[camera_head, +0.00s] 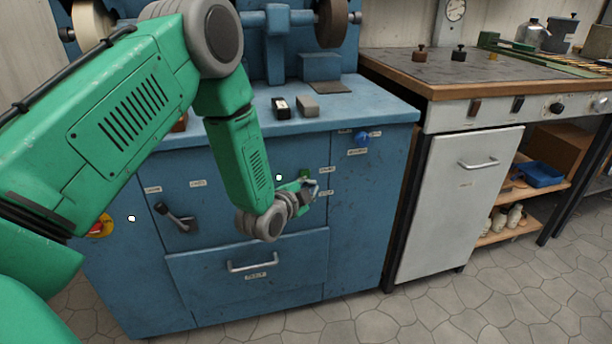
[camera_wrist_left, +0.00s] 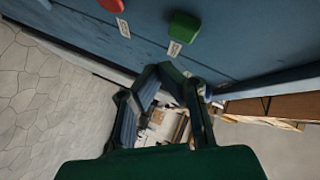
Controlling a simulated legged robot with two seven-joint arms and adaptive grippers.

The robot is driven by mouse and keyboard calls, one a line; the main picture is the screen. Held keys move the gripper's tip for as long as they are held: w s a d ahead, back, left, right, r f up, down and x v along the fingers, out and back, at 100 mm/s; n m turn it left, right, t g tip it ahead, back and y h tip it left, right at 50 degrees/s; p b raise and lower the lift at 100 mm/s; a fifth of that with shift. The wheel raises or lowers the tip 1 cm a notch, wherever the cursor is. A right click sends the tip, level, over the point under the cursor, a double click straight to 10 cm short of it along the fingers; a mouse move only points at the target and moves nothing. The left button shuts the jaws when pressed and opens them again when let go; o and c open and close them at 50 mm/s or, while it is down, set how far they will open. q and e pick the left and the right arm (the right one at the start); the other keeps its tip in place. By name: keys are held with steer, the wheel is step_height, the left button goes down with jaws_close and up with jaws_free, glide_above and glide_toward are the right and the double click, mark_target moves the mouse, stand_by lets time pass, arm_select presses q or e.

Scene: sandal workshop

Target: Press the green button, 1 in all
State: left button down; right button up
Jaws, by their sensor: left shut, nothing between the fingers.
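The green button (camera_head: 304,173) is on the front of the blue cabinet (camera_head: 345,220), mostly behind my left gripper (camera_head: 309,188) in the head view. In the left wrist view the green button (camera_wrist_left: 184,27) shows clearly as a block standing out from the panel, with a small label below it. My left gripper (camera_wrist_left: 170,72) is shut and empty there, its fingertips a little below the button in the picture and apparently apart from it. A red button (camera_wrist_left: 110,4) is to the left, cut by the top edge. My right gripper is not in view.
The cabinet front also bears a lever (camera_head: 177,217), a drawer handle (camera_head: 253,262) and a blue knob (camera_head: 361,138). A white-doored workbench (camera_head: 462,200) stands to the right. The floor in front is clear.

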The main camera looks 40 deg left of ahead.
arm_select(q)
steer(key=shift+s+d+p, duration=0.3)
steer(key=shift+s+d, duration=0.75)
steer(key=shift+d, duration=0.15)
